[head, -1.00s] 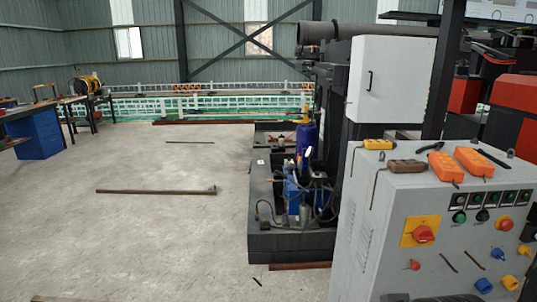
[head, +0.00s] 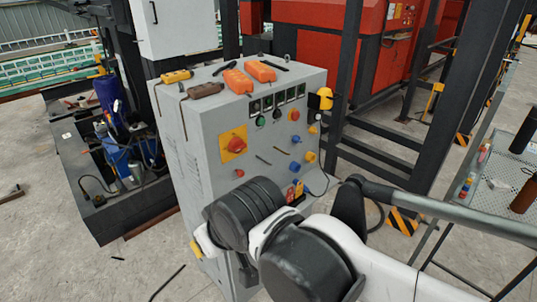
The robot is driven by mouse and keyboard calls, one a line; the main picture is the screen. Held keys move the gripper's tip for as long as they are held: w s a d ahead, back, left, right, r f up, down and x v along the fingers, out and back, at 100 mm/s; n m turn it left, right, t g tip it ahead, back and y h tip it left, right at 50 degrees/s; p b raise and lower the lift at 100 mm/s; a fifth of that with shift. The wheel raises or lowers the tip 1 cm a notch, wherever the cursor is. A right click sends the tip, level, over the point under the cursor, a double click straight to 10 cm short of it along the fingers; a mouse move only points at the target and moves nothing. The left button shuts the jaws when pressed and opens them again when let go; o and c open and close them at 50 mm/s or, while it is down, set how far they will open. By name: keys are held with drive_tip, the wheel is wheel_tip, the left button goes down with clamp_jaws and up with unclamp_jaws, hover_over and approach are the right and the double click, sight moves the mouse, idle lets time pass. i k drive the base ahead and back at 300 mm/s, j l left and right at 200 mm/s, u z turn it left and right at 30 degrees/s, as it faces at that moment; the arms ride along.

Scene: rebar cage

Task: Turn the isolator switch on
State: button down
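The isolator switch (head: 235,143) is a red rotary knob on a square yellow plate. It is on the upper left of the front of a grey control cabinet (head: 205,135), left of the picture's middle. Its plate and knob are unobstructed in the head view. The picture is too small to tell whether the knob points to on or off. My arm's dark joints and white links stand in front of the cabinet's lower part. My gripper cannot be made out, so its opening and distance from the switch do not show.
Orange and yellow pendant boxes (head: 261,71) lie on the cabinet top. Other knobs, buttons and small meters (head: 279,99) fill the cabinet front. A dark steel frame (head: 375,150) stands right of it. Blue hydraulic equipment (head: 118,157) stands left. Bare floor shows at lower left.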

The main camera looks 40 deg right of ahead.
sight(236, 145)
drive_tip(key=i+j+z, duration=0.1)
drive_tip(key=z, duration=0.3)
drive_tip(key=j+z, duration=0.5)
drive_tip(key=z, duration=0.3)
